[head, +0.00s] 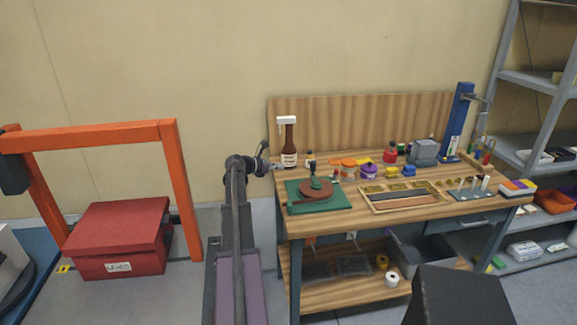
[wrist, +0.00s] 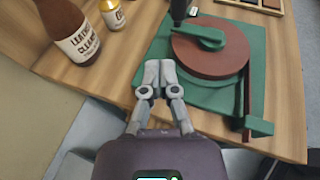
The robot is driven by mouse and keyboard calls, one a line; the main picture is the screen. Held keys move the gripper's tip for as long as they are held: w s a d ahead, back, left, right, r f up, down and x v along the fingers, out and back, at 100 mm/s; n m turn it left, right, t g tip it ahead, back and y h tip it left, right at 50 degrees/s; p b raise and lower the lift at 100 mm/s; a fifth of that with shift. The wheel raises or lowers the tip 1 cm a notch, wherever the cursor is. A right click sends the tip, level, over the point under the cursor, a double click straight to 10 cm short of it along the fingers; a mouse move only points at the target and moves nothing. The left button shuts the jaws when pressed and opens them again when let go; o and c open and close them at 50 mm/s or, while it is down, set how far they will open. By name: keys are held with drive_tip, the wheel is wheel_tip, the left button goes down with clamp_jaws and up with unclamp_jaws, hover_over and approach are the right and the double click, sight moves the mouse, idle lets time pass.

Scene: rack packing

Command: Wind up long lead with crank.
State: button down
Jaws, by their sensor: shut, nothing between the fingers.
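A round brown reel (head: 316,188) sits on a green base plate (head: 296,209) at the left end of the workbench. A green crank arm with a dark upright knob (head: 314,171) lies across its top. In the wrist view the reel (wrist: 228,60), the crank arm (wrist: 197,36) and the dark knob (wrist: 179,8) show up close. A brown strip, perhaps the lead (wrist: 247,98), runs along the right side to a green block (wrist: 260,126). My gripper (wrist: 160,66) is shut and empty, at the left edge of the base plate, apart from the knob. It also shows in the head view (head: 277,166).
A brown cleaner bottle (head: 289,142) and a small yellow jar (wrist: 112,14) stand left of the reel, near my gripper. A wooden tray (head: 402,209), several pots and a blue press (head: 457,122) occupy the bench to the right.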

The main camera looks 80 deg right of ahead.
drive_tip(key=shift+v, duration=1.2)
drive_tip(key=shift+w+d, duration=0.15)
drive_tip(key=shift+w, duration=0.05)
